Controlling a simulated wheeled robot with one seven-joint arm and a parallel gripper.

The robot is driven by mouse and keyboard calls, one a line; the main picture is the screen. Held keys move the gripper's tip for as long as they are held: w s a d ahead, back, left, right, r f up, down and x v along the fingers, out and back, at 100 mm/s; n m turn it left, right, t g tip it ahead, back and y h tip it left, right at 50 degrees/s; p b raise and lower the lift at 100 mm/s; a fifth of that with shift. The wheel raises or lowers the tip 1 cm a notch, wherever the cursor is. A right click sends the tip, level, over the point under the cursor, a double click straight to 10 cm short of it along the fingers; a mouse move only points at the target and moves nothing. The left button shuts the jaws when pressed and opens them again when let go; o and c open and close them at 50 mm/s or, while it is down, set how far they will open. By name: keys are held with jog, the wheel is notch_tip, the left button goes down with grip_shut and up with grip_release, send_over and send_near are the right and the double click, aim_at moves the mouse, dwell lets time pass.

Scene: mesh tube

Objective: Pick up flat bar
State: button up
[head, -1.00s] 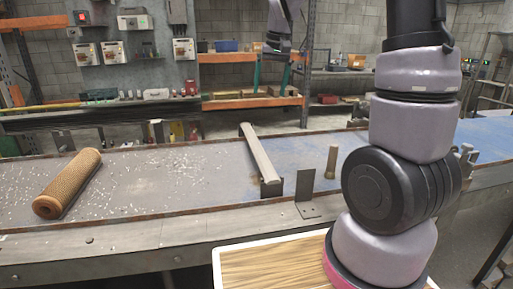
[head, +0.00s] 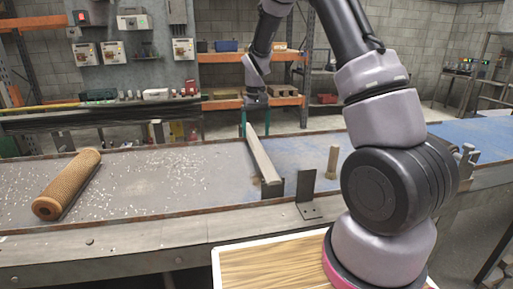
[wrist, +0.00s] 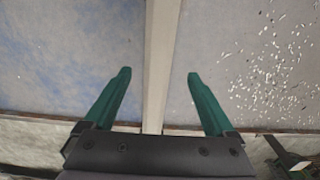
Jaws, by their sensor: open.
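The flat bar (head: 262,160) is a long pale grey strip on the workbench in the head view. It runs from the far side of the bench toward the near edge, and its near end rests at a dark block (head: 272,188). My gripper (head: 256,122) is above the bar's far end, with its green fingers pointing down. In the wrist view, my gripper (wrist: 158,73) is open, and the bar (wrist: 160,45) passes between the two fingertips with a gap on each side. The gripper body hides part of the bar.
A tan mesh tube (head: 68,184) lies at the bench's left. A small wooden peg (head: 332,162) and a dark angle bracket (head: 310,198) stand right of the bar. White flecks cover the bench's left part. A wood-topped tray (head: 217,262) is at the front.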

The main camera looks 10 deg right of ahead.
aim_at(256, 144)
jog(key=f, duration=0.4)
jog(key=shift+w+d+f, duration=0.15)
jog(key=shift+w+f, duration=0.05)
jog(key=shift+f, duration=0.15)
jog(key=shift+r, duration=0.1)
grip_shut()
